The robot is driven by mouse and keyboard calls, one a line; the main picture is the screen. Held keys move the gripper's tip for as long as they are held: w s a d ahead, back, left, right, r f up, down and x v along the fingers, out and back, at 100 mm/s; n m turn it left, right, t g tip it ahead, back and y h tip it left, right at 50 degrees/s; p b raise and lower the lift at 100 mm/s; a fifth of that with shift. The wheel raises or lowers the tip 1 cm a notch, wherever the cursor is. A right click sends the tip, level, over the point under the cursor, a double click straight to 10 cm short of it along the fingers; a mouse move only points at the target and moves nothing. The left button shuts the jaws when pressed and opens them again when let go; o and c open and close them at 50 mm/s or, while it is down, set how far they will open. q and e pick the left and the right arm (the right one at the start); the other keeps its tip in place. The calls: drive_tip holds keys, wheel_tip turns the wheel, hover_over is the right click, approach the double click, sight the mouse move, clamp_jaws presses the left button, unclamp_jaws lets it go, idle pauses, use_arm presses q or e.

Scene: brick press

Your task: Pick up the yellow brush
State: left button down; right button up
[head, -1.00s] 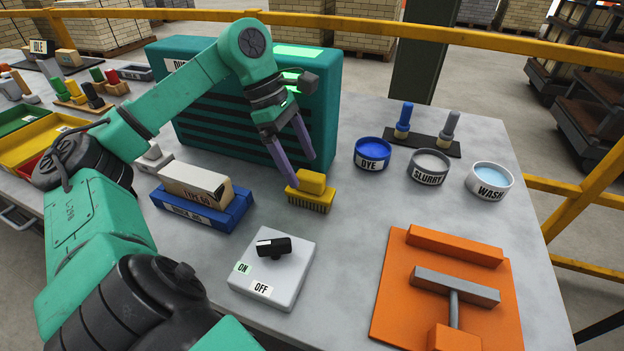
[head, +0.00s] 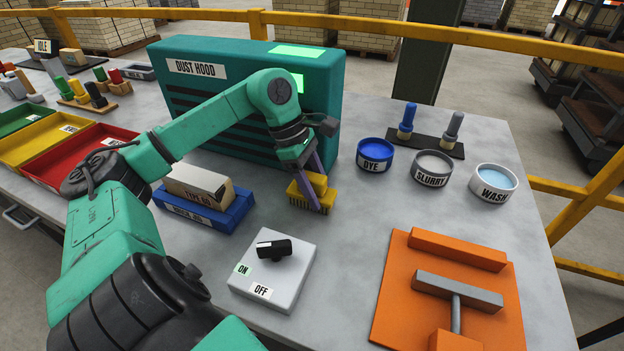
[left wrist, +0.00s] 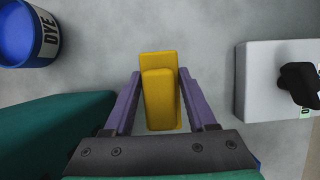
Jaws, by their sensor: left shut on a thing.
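The yellow brush (head: 305,198) stands on the grey table in front of the dust hood, bristles down. It also shows in the left wrist view (left wrist: 160,100), between the two purple fingers. My left gripper (head: 318,190) is lowered over the brush with a finger on each side of its handle, shut on it. In the left wrist view my left gripper (left wrist: 160,90) reaches along both sides of the brush. The brush appears to rest on the table still. My right gripper is not in view.
The teal dust hood (head: 225,110) stands close behind the brush. A brick on a blue tray (head: 180,207) is to the left, a switch box (head: 275,285) in front. Dye (head: 376,153), slurry (head: 432,167) and wash (head: 494,181) pots stand right. An orange press (head: 405,300) is front right.

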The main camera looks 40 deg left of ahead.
use_arm(q)
drive_tip(key=shift+r, duration=0.1)
wheel_tip(320, 180, up, 20)
drive_tip(key=p, duration=0.8)
